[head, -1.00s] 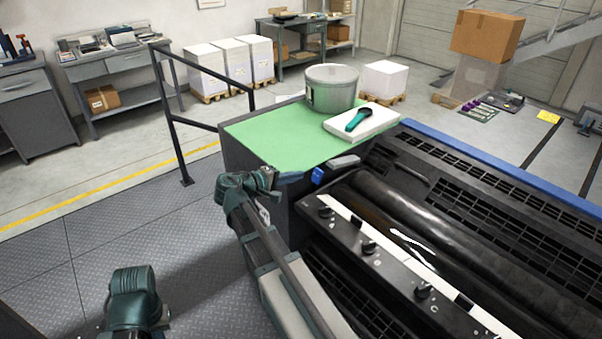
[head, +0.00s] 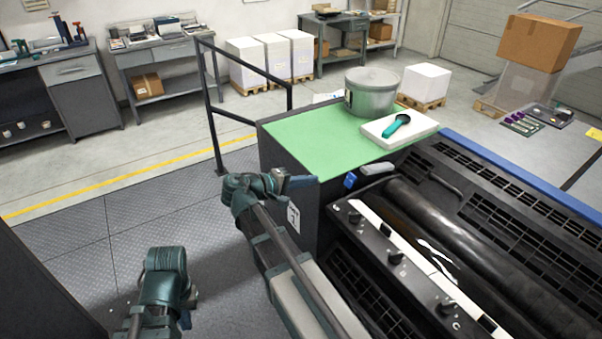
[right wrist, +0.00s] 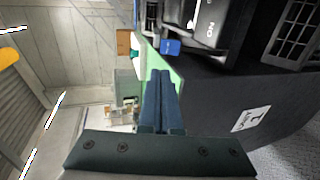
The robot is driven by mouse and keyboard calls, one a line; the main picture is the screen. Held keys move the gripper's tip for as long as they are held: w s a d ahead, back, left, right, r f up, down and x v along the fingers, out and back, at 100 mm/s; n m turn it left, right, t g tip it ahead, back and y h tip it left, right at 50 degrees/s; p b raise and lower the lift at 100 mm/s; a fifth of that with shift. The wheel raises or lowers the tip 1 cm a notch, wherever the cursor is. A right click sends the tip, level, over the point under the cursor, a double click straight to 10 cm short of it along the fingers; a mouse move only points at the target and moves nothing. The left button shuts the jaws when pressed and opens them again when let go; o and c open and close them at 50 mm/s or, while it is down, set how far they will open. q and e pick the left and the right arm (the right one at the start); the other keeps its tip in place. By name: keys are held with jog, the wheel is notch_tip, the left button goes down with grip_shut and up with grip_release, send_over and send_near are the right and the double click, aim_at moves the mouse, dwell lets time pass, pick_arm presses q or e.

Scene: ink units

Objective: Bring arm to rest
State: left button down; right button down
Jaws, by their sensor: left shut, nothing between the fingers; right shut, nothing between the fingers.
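My right gripper (head: 306,182) is shut and empty. In the head view it is beside the front face of the dark cabinet with the green top (head: 310,137), near its front edge; I cannot tell the exact gap. In the right wrist view its blue fingers (right wrist: 160,85) are pressed together with nothing between them, and the green top (right wrist: 150,62) shows beyond. My left gripper (head: 185,319) is at the bottom left of the head view, over the metal floor, mostly hidden behind its own wrist; it is shut and empty.
A metal tin (head: 370,93) and a white slab (head: 427,124) with a teal-handled tool (head: 397,126) rest on the green top. The press with dark rollers (head: 440,235) fills the right. A black railing (head: 211,110) stands behind left. The floor plates (head: 110,215) at left are clear.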

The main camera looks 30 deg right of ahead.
jog(key=s+a+f+n+y, duration=0.1)
jog(key=s+a+f+y, duration=0.3)
jog(key=a, duration=0.6)
jog(key=s+a+f+n+g+y, duration=0.1)
jog(key=s+a+f+y, duration=0.4)
jog(key=a, duration=0.4)
jog(key=s+a+f+y, duration=0.4)
jog(key=s+a+f, duration=0.2)
jog(key=a, duration=0.4)
jog(key=shift+s+a+f+n, duration=0.25)
jog(key=shift+s+a+n, duration=0.1)
jog(key=shift+s+n, duration=0.05)
